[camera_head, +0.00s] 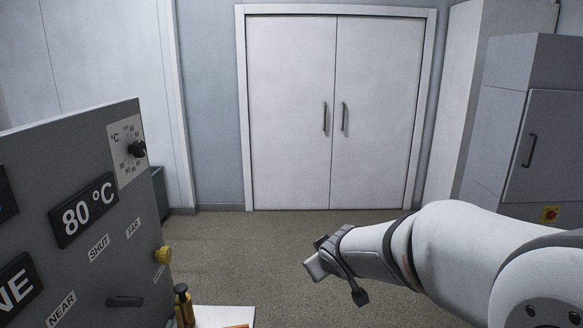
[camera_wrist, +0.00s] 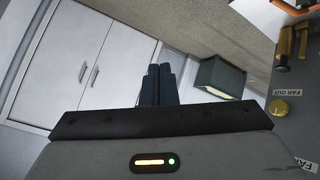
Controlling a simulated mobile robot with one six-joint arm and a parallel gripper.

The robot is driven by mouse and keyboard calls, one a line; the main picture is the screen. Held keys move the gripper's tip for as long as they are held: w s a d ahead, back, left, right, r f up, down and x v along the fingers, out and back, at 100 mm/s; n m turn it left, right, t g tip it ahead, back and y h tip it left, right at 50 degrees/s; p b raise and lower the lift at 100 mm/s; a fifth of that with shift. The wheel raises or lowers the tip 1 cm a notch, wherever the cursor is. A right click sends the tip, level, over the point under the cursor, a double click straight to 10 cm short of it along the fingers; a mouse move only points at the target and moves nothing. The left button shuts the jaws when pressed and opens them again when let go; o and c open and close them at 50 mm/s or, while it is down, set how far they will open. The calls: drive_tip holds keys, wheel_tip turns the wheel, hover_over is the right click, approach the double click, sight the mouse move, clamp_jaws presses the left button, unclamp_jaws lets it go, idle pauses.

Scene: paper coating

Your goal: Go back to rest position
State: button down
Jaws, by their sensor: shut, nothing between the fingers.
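My arm reaches in from the right edge of the head view. My gripper (camera_head: 318,266) is at its end, over open floor in front of the white double doors. In the wrist view my gripper (camera_wrist: 159,70) shows its two dark fingers side by side, shut with nothing between them. It touches nothing that I can see.
A grey machine panel (camera_head: 75,270) with a dial, an 80 °C label and a yellow knob (camera_head: 163,254) stands at the left. Double doors (camera_head: 290,110) are at the back. A grey cabinet (camera_head: 548,145) stands at the right. The floor (camera_head: 235,250) between is clear.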

drive_tip(key=s+d+m+g, duration=0.3)
drive_tip(key=s, duration=0.9)
drive_tip(key=s+d+f+m+g, duration=0.1)
drive_tip(key=s+d+m+g, duration=0.2)
drive_tip(key=s, duration=1)
drive_tip(key=shift+d+f+m+h, duration=0.25)
drive_tip(key=shift+d+m+h, duration=0.2)
drive_tip(key=shift+d, duration=0.25)
